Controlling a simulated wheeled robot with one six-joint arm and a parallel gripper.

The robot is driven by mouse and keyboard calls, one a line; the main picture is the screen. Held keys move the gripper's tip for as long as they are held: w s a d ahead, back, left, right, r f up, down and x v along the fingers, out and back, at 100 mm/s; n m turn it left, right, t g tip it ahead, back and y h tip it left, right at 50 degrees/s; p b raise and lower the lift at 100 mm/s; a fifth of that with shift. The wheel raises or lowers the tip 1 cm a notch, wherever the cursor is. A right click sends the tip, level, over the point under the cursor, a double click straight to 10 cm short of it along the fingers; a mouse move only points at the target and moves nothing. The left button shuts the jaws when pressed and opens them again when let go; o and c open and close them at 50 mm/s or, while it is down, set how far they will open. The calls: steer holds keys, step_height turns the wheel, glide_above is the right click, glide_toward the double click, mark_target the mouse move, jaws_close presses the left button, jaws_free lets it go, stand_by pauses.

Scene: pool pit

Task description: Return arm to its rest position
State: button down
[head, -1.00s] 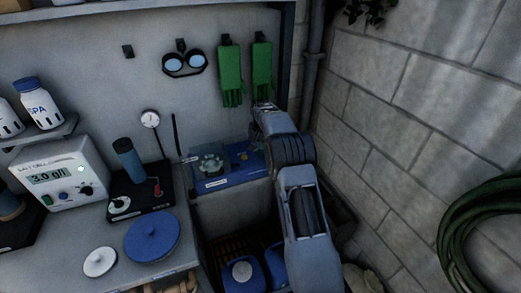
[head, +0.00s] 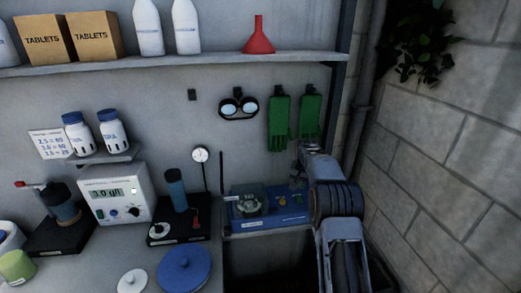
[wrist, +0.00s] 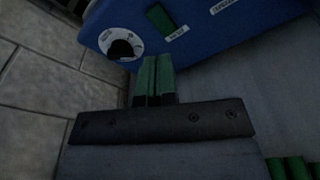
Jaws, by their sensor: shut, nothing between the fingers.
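My gripper (wrist: 153,80) shows in the wrist view with its two green fingers together and nothing between them. In that view it is in front of a blue panel box (wrist: 190,35) with a black knob on a white dial; I cannot tell whether it touches it. In the head view my arm rises at the right of the bench, bent, with its end near the blue panel box (head: 268,206). The fingers are hidden from the head view by the arm.
Green gloves (head: 279,122) and goggles (head: 239,105) hang on the wall behind the arm. A shelf (head: 200,59) above holds boxes, bottles and a red funnel (head: 258,36). A block wall (head: 450,170) stands close on the right. A meter (head: 115,198) and a blue lid (head: 183,268) are on the bench.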

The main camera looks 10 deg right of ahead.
steer(key=f, duration=0.1)
steer(key=s+f, duration=0.1)
steer(key=s+f+n, duration=0.1)
steer(key=shift+a+f+g, duration=0.15)
steer(key=shift+a+g, duration=0.15)
steer(key=shift+g, duration=0.1)
steer(key=shift+s+a+f, duration=0.1)
steer(key=shift+s+a, duration=0.1)
steer(key=shift+s, duration=0.35)
steer(key=shift+s+a, duration=0.15)
steer(key=shift+s, duration=0.35)
steer(key=s+a+r+n+t, duration=0.1)
steer(key=s+a+r, duration=0.3)
steer(key=s, duration=0.6)
steer(key=s+a+r+n+t, duration=0.1)
steer(key=s+a+r, duration=0.3)
steer(key=s, duration=0.7)
steer(key=s+a+r+n+t, duration=0.2)
steer(key=s+a+r, duration=0.2)
steer(key=s, duration=0.7)
steer(key=shift+s+r+n+y+b, duration=0.2)
steer(key=shift+r+n+y+b, duration=0.2)
steer(key=shift+r, duration=0.9)
